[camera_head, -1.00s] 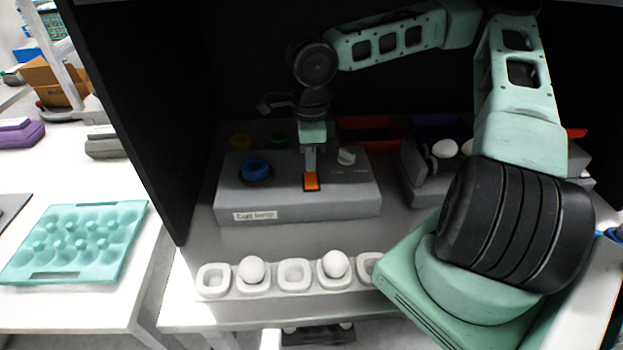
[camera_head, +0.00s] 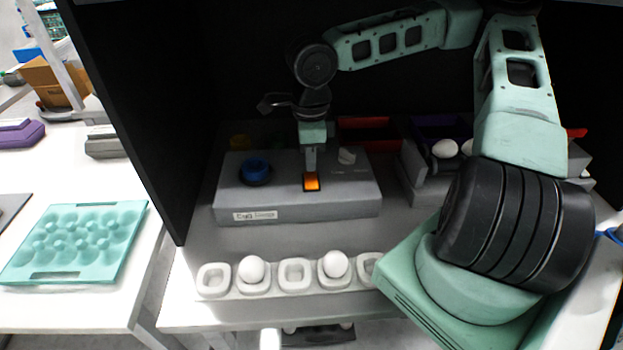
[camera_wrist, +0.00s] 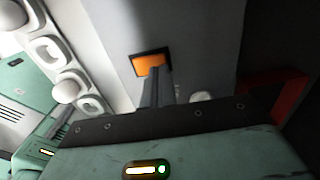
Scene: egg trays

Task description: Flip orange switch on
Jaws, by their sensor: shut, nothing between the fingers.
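The orange switch (camera_head: 312,182) sits in a black frame on top of the grey box labelled as an egg lamp (camera_head: 340,205). It looks bright and lit in the head view. It also shows in the wrist view (camera_wrist: 150,63), just past my fingertips. My gripper (camera_head: 310,169) is shut and empty, pointing down at the switch's back edge. In the wrist view my gripper (camera_wrist: 156,74) overlaps the switch's near edge; I cannot tell whether it touches.
A blue round part (camera_head: 255,170) and a white knob (camera_head: 347,156) are on the box. A white egg holder (camera_head: 294,273) with two eggs lies in front. Red (camera_head: 368,128) and purple bins stand behind. Dark walls enclose the bench.

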